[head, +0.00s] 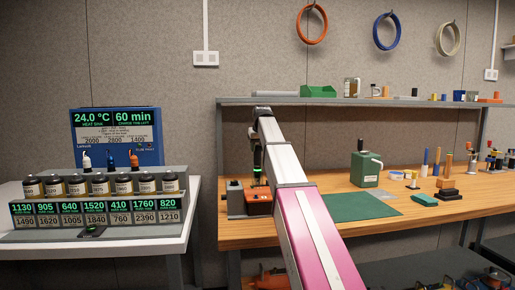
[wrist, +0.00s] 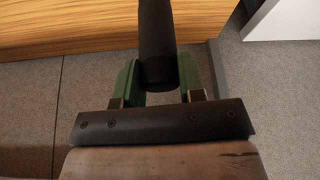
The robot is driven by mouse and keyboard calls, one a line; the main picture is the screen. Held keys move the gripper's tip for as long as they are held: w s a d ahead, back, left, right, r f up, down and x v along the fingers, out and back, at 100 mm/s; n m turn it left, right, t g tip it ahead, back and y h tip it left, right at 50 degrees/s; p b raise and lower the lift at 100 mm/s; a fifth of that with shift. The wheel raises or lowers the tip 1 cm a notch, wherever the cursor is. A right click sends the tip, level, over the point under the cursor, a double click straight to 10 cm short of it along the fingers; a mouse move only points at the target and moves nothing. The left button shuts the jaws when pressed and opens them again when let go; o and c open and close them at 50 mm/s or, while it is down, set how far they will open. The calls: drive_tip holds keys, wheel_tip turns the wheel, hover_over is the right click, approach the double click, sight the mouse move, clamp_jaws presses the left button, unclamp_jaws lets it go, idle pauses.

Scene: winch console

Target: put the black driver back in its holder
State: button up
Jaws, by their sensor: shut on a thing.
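My gripper (wrist: 158,78) is shut on the black driver (wrist: 157,35). In the wrist view the green fingers press on both sides of the dark cylinder, which runs up out of the top of the picture. Its far end is out of view there. In the head view my gripper (head: 257,160) is small and partly hidden by my arm, above the left end of the wooden bench (head: 310,222). I cannot make out the driver's holder for certain in either view.
A grey unit (head: 235,198) and an orange box (head: 259,203) stand below my gripper. A shelf (head: 340,101) runs behind my arm. A console with jars (head: 95,208) stands on a white table left.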

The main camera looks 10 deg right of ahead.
drive_tip(key=shift+f, duration=0.15)
drive_tip(key=shift+f, duration=0.45)
drive_tip(key=o, duration=1.2)
